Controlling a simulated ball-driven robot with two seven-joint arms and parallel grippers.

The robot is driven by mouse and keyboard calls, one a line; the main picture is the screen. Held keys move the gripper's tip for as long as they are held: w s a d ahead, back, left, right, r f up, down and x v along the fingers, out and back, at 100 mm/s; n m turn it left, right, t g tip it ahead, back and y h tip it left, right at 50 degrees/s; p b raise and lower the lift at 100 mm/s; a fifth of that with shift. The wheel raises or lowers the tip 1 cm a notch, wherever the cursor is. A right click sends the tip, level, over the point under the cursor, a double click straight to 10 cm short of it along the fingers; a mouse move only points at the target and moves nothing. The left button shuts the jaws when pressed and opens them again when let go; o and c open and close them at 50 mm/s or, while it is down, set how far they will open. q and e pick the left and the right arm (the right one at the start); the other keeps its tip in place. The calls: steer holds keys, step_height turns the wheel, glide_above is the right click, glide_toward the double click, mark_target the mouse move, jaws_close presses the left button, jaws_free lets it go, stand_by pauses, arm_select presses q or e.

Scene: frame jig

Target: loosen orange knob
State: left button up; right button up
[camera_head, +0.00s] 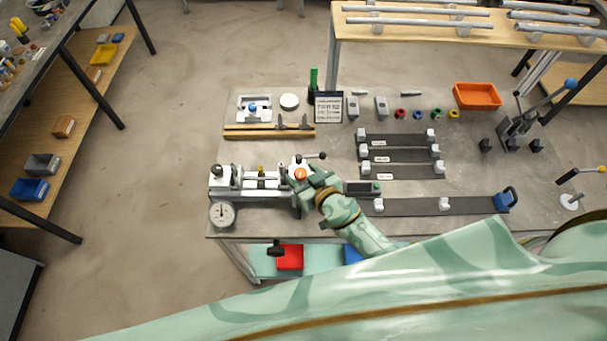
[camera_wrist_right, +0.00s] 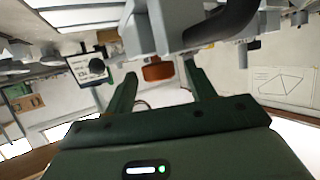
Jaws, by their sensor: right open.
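The orange knob (camera_head: 300,173) sits on the right end of the white and grey frame jig (camera_head: 255,181) on the table. In the right wrist view the orange knob (camera_wrist_right: 158,71) shows under a grey block, between and just beyond my fingertips. My right gripper (camera_head: 309,176) is at the jig's right end, close beside the knob. In the wrist view the two dark green fingers of the right gripper (camera_wrist_right: 163,78) are apart with nothing clasped between them. Whether a finger touches the knob is unclear. My left gripper is not in view.
A round dial gauge (camera_head: 222,214) stands at the jig's front left. A lever with a black ball (camera_head: 322,155) rises just behind my right gripper. A small dark box (camera_head: 361,188) lies right of it.

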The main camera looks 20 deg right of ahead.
steer(key=c, duration=1)
steer(key=shift+o, duration=0.2)
